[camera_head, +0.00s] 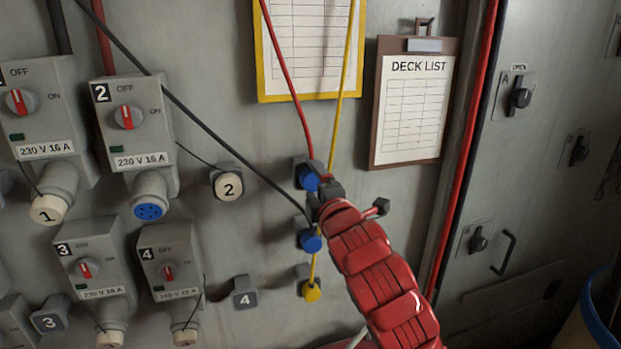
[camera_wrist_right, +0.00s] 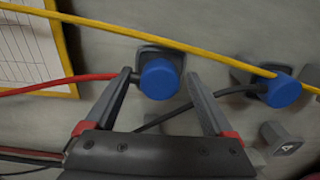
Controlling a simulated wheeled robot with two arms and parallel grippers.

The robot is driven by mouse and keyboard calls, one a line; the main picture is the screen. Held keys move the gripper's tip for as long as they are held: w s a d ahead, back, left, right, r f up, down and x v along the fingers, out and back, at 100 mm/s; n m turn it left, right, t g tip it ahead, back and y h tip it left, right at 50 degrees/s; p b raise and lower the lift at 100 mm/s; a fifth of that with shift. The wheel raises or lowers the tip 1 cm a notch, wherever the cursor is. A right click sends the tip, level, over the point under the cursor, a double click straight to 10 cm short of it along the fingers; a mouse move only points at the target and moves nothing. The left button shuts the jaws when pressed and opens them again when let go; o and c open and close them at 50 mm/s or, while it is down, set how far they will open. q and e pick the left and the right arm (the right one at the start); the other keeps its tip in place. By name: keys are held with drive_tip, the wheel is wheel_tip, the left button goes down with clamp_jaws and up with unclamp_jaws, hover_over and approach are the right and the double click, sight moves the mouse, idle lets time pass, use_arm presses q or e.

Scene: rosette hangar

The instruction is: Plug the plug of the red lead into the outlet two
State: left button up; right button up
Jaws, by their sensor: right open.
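The red lead (camera_head: 286,85) hangs down to a blue plug (camera_head: 307,179) seated in a dark wall holder. My right gripper (camera_head: 321,194) is at this plug. In the right wrist view, its open fingers stand on either side of the blue plug (camera_wrist_right: 160,80), with a gap on the right side. The red lead (camera_wrist_right: 60,84) passes by the left finger. Outlet two (camera_head: 136,120) is a grey box at the left with its blue socket face (camera_head: 149,211) uncovered. Its cap marked 2 (camera_head: 228,185) sits on a holder to the right. My left gripper is not in view.
Below are a blue plug (camera_head: 310,241) on the black lead (camera_head: 205,120) and a yellow plug (camera_head: 312,290). The yellow lead (camera_head: 345,70) hangs close to the right gripper. Outlets one (camera_head: 40,110), three (camera_head: 92,262) and four (camera_head: 168,262) are capped. A deck list clipboard (camera_head: 413,105) hangs right.

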sight(314, 183)
idle(0.7)
clamp_jaws()
idle(0.4)
drive_tip(key=shift+s, duration=0.1)
drive_tip(key=shift+s+d, duration=0.25)
drive_tip(key=shift+s, duration=0.4)
drive_tip(key=shift+s+d, duration=0.2)
drive_tip(key=shift+s, duration=0.15)
drive_tip(key=shift+b+v, duration=0.3)
drive_tip(key=shift+v, duration=1.5)
